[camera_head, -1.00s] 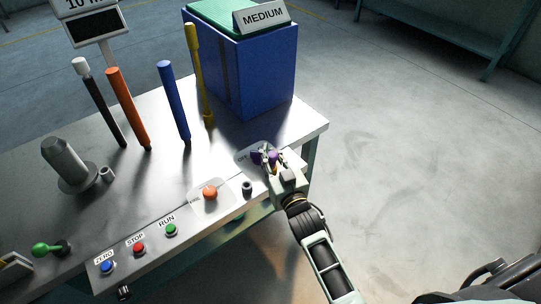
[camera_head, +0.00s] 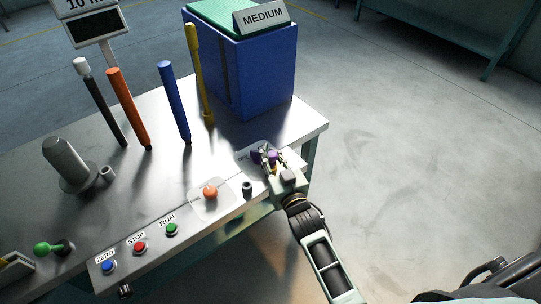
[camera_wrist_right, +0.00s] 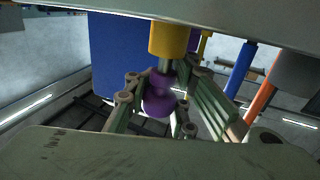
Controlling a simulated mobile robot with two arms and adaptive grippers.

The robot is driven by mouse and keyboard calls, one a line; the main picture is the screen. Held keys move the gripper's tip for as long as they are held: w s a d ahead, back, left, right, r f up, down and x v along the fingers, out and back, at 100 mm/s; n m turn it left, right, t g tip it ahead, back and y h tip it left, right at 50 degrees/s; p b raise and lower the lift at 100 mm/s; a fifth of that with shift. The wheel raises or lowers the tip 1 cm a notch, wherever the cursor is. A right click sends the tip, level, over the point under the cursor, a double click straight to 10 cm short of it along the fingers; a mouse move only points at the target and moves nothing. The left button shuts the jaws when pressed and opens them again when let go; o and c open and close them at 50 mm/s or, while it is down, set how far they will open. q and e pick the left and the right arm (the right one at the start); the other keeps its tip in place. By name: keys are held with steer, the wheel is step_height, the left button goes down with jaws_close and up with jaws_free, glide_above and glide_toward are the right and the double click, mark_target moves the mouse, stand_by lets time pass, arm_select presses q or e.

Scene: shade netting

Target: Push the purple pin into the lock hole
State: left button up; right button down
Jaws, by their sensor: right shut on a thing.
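The purple pin (camera_head: 257,157) is at the right end of the workbench, by a pale labelled plate (camera_head: 243,156). My right gripper (camera_head: 267,157) is shut on the pin and partly covers it. In the right wrist view, the pin's rounded purple knob (camera_wrist_right: 158,102) sits between the fingers (camera_wrist_right: 160,85), just below a yellow cylinder (camera_wrist_right: 168,38). The lock hole is not clearly seen; the gripper hides the area around the pin, so I cannot tell how deep it sits. My left gripper is not in view.
An orange knob (camera_head: 210,192) and a small dark socket (camera_head: 247,188) are left of the gripper. A blue box (camera_head: 262,75) with a MEDIUM sign stands behind. Upright blue (camera_head: 174,105), orange (camera_head: 128,108) and yellow (camera_head: 200,75) rods stand farther left.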

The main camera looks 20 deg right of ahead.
steer(key=c, duration=1.4)
jaws_free()
steer(key=shift+s+f, duration=0.1)
steer(key=shift+f, duration=0.3)
steer(key=shift+a+r, duration=0.1)
steer(key=s, duration=1.1)
steer(key=shift+s+d+r, duration=0.15)
steer(key=shift+s+d, duration=0.2)
steer(key=shift+d, duration=0.05)
steer(key=shift+c, duration=0.6)
